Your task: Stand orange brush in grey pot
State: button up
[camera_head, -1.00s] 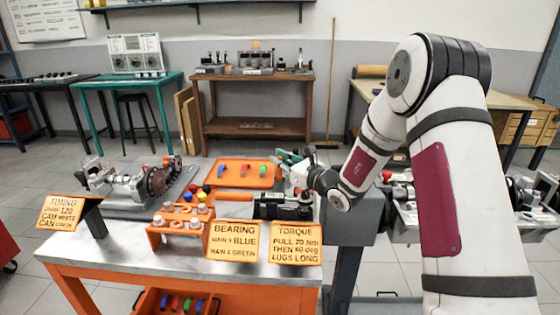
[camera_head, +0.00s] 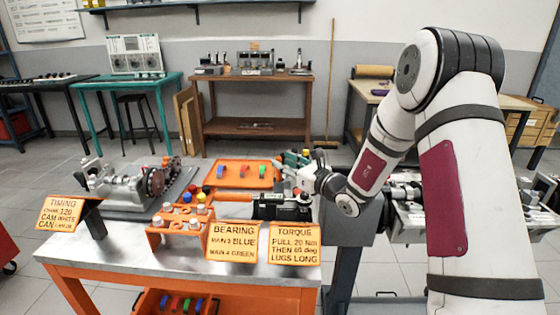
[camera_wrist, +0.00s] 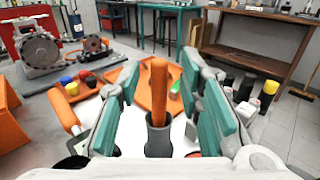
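The orange brush (camera_wrist: 158,85) stands upright in the wrist view, its handle rising from the mouth of the dark grey pot (camera_wrist: 158,140). My gripper (camera_wrist: 161,78) is open, with one teal finger on each side of the handle and a visible gap to each. In the head view my gripper (camera_head: 293,158) is over the right end of the steel-topped table. There the brush and the grey pot cannot be made out behind my gripper and the black tool. The lower end of the brush is hidden inside the pot.
An orange tray (camera_head: 230,177) with small coloured pieces lies beside my gripper. An orange rack (camera_head: 158,238), a black cylindrical tool (camera_head: 270,207) and the TORQUE sign (camera_head: 295,243) stand nearer the front. A grey engine part (camera_head: 125,188) is at left.

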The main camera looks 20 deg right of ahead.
jog(key=v, duration=0.9)
jog(key=shift+s, duration=0.2)
jog(key=s+a+r+n+g+y, duration=0.3)
jog(key=s+a+r+n, duration=0.1)
jog(key=a+n, duration=0.15)
jog(key=s+a+r+n+g+y, duration=0.3)
jog(key=s+a+r+n, duration=0.15)
jog(key=a, duration=0.25)
jog(key=s+a+r+n+g+h, duration=0.1)
jog(key=s+a+n+g, duration=0.25)
jog(key=s, duration=0.35)
jog(key=s+a+r+n+g, duration=0.1)
jog(key=s+a+n+g, duration=0.25)
jog(key=s, duration=0.25)
jog(key=s+d+f+n+g+h, duration=0.25)
jog(key=s+n+h, duration=0.5)
jog(key=s, duration=0.65)
jog(key=s+d+n+t+h, duration=0.1)
jog(key=s+d+n+h, duration=0.4)
jog(key=d, duration=0.6)
jog(key=shift+s+d+f+n+t, duration=0.25)
jog(key=shift+s+n+t, duration=0.1)
jog(key=shift+s+n, duration=0.3)
jog(key=shift+r+h+p, duration=0.15)
jog(key=shift+h+p, duration=0.1)
jog(key=shift+p, duration=0.05)
